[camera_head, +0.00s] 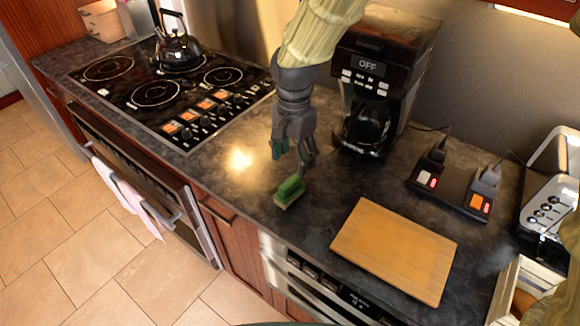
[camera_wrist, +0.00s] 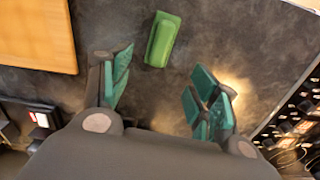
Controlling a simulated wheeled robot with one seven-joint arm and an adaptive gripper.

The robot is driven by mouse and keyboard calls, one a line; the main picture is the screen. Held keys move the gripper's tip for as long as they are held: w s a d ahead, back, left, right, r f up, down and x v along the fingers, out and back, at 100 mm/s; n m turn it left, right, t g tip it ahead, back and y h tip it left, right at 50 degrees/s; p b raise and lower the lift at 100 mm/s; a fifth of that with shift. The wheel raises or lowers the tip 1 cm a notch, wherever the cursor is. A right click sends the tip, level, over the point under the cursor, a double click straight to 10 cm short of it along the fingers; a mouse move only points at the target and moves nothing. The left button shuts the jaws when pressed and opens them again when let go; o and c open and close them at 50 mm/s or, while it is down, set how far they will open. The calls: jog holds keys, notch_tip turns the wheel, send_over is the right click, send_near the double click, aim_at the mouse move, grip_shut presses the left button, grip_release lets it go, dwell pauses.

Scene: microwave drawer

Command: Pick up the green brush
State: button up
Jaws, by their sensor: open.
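The green brush (camera_head: 289,191) lies on the dark countertop near its front edge, to the left of the cutting board. In the wrist view the green brush (camera_wrist: 162,40) lies beyond my fingertips, roughly between their lines. My gripper (camera_head: 293,158) points down above the counter, just behind the brush in the head view. My gripper (camera_wrist: 163,90) is open, with teal pads apart and nothing between them. It does not appear to touch the brush.
A wooden cutting board (camera_head: 396,248) lies to the right of the brush. A coffee maker (camera_head: 384,80) stands behind, close to my arm. A stove top (camera_head: 168,88) with a kettle (camera_head: 177,45) is at the left. A power strip (camera_head: 451,188) lies at the right. Counter around the brush is clear.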

aim_at(290, 184)
jog(key=shift+w+f, duration=0.15)
jog(key=shift+w, duration=0.2)
jog(key=shift+f, duration=0.35)
jog(key=s+f, duration=0.1)
jog(key=s+f+p, duration=0.1)
jog(key=s, duration=0.1)
jog(key=shift+s+a+f, duration=0.1)
jog(key=shift+s+f, duration=0.1)
jog(key=shift+w+f, duration=1.05)
jog(key=shift+w, duration=0.1)
jog(key=shift+w+f+p, duration=0.15)
jog(key=shift+f+p, duration=0.15)
jog(key=shift+p, duration=0.05)
jog(key=shift+s+a+f+p, duration=0.2)
jog(key=shift+s+f+p, duration=0.1)
jog(key=shift+s+f, duration=0.2)
jog(key=shift+s+a+f+p, duration=0.15)
jog(key=shift+s+f+p, duration=0.2)
jog(key=shift+s, duration=0.2)
jog(key=shift+w+f, duration=0.35)
jog(key=shift+f, duration=0.55)
jog(key=shift+w+f, duration=0.2)
jog(key=shift+f, duration=0.1)
jog(key=shift+s+r, duration=0.15)
jog(key=shift+s, duration=0.2)
jog(key=shift+w, duration=0.2)
jog(key=c, duration=0.9)
jog(key=shift+s, duration=0.1)
jog(key=shift+c, duration=1.1)
